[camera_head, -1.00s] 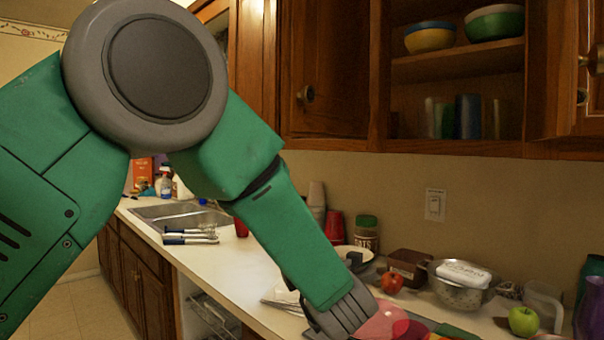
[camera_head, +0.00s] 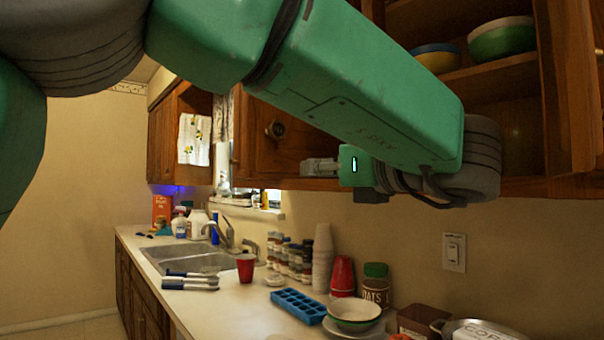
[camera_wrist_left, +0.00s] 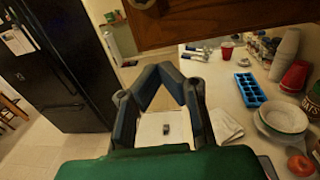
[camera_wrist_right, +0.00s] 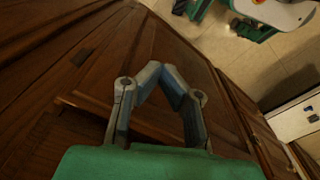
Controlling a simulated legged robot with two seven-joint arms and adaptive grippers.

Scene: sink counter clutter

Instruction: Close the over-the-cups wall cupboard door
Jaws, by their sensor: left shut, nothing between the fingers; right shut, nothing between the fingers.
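The wooden wall cupboard door (camera_head: 290,145) above the cups has a round knob (camera_head: 275,130). My left arm hides its upper right part, and I cannot tell how far it stands open. In the left wrist view the door (camera_wrist_left: 215,22) hangs just beyond my fingers, its knob at the top edge. My left gripper (camera_head: 308,167) is shut and empty, pointing left by the door's lower edge; whether it touches is unclear. It also shows in the left wrist view (camera_wrist_left: 168,68). My right gripper (camera_wrist_right: 158,68) is shut and empty beside dark wood cabinet fronts (camera_wrist_right: 60,60).
Right of the door is an open shelf with bowls (camera_head: 500,38). Below stand stacked pale cups (camera_head: 322,255), red cups (camera_head: 342,275), a blue ice tray (camera_head: 300,305) and an oats jar (camera_head: 375,285). A sink (camera_head: 185,257) is farther left. The left floor is free.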

